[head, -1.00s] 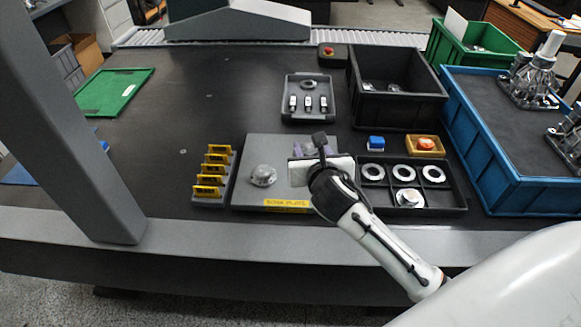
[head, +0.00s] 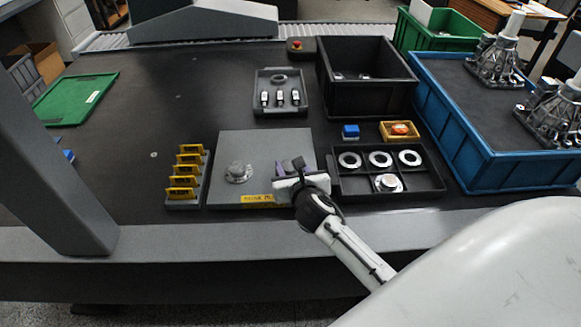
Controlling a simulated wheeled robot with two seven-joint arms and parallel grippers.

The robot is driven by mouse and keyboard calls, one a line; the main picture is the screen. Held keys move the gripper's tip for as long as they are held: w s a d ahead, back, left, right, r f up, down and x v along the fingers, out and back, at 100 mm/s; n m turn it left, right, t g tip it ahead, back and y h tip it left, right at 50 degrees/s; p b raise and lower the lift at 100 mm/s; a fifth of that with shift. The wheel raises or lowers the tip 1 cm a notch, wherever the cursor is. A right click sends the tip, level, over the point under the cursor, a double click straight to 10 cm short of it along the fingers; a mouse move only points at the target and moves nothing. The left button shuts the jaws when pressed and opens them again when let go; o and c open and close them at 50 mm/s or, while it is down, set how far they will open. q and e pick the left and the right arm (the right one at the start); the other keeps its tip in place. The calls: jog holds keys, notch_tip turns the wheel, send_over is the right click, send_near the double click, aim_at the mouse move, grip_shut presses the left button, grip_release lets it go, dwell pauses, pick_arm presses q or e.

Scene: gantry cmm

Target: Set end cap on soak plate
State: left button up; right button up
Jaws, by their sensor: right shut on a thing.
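The soak plate (head: 262,147) is a flat grey plate with a yellow label on its front edge, in the middle of the bench. A round silver-grey flanged part (head: 239,173) stands on its left half. My right gripper (head: 296,168) is over the plate's right part, near its front edge, with purplish fingers partly showing. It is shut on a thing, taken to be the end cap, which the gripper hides. I cannot tell whether that thing touches the plate. My left gripper is out of view.
Right of the plate is a black compartment tray (head: 431,183) with pale rings and a silver part. Left is a rack with yellow pieces (head: 184,177). A blue crate (head: 470,145) stands right.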

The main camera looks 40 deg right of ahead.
jog(key=o, duration=0.8)
jog(key=shift+f, duration=0.15)
jog(key=shift+c, duration=0.2)
jog(key=o, duration=0.4)
jog(key=shift+o, duration=0.2)
jog(key=shift+s+a+r, duration=0.1)
jog(key=shift+s+r, duration=0.05)
jog(key=shift+r, duration=0.15)
jog(key=p+v, duration=0.1)
jog(key=v, duration=1)
jog(key=shift+s+a, duration=0.15)
jog(key=shift+s, duration=0.1)
